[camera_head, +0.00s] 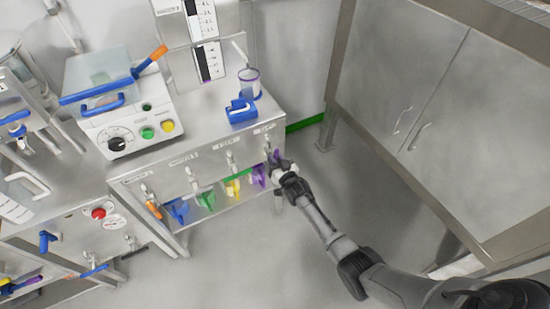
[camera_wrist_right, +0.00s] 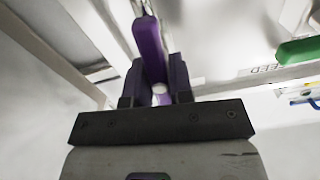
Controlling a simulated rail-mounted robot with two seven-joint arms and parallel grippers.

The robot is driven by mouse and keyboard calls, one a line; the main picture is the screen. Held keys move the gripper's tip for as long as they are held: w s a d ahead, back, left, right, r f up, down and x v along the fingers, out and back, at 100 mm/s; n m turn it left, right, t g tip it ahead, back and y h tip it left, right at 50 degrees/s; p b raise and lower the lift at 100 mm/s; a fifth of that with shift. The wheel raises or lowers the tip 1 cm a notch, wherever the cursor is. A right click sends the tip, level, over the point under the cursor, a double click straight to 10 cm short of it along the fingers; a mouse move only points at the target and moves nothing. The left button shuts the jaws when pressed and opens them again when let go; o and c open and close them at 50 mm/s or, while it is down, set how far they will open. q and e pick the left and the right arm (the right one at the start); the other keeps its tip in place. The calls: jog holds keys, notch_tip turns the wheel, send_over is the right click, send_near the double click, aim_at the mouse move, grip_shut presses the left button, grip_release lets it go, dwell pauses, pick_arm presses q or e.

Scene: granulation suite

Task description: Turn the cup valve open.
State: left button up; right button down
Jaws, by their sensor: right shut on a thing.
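The cup valve has a purple lever (camera_wrist_right: 150,48) that hangs from the front of the steel bench. In the wrist view my right gripper (camera_wrist_right: 158,88) is shut on this lever, with one dark finger on each side of it. In the head view my right gripper (camera_head: 281,166) is at the right end of the bench's front face, at the rightmost valve. It hides most of the lever there, and a bit of purple (camera_head: 275,156) shows beside it. My left gripper is not in view.
A green lever (camera_wrist_right: 298,50) at a label reading FEED lies to the right in the wrist view. Blue (camera_head: 178,210) and yellow (camera_head: 233,187) parts hang lower under the bench. A clear cup (camera_head: 249,82) stands on top behind a blue block (camera_head: 240,110). Floor right of the bench is clear.

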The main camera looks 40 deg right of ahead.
jog(key=shift+n, duration=0.9)
jog(key=c, duration=1)
grip_release()
jog(key=s+a+p, duration=0.2)
jog(key=s+p, duration=0.3)
jog(key=s, duration=0.8)
jog(key=shift+s+a+p, duration=0.3)
